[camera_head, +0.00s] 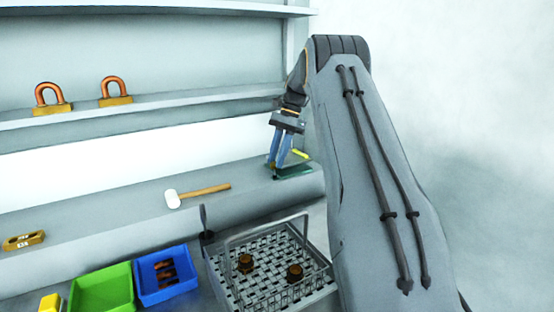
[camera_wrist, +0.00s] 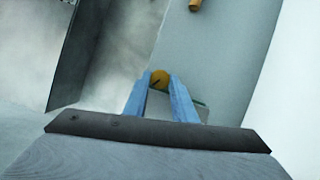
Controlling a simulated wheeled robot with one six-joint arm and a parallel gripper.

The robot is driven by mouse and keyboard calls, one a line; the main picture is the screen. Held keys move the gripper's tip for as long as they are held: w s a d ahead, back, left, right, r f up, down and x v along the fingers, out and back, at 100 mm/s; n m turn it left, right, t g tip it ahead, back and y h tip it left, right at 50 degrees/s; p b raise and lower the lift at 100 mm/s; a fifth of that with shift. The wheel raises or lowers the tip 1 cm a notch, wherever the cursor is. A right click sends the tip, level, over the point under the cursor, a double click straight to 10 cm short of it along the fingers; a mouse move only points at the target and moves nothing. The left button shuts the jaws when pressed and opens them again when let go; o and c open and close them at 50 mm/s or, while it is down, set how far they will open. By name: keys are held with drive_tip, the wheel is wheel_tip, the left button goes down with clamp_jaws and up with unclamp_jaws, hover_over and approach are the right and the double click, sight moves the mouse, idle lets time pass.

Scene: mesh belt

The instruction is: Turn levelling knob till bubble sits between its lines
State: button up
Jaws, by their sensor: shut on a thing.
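My gripper (camera_head: 277,163) points down over the right end of the grey ledge, and its blue fingers are shut on the round yellow knob (camera_wrist: 159,77). In the wrist view, the knob shows between the fingertips with a dark mark across its face. A dark green plate (camera_head: 296,171) lies by the fingers in the head view. A small yellow vial-like piece (camera_head: 301,154) sits just right of the fingers. The bubble and its lines are too small to make out. The fingers hide part of the knob and plate.
A mallet (camera_head: 205,194) lies on the ledge left of my gripper. Two padlock-like items (camera_head: 52,100) stand on the shelf above. A wire basket (camera_head: 215,277), a blue bin (camera_head: 165,295) and a green bin (camera_head: 100,290) stand below in front.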

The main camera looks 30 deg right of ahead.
drive_tip(key=o, duration=1)
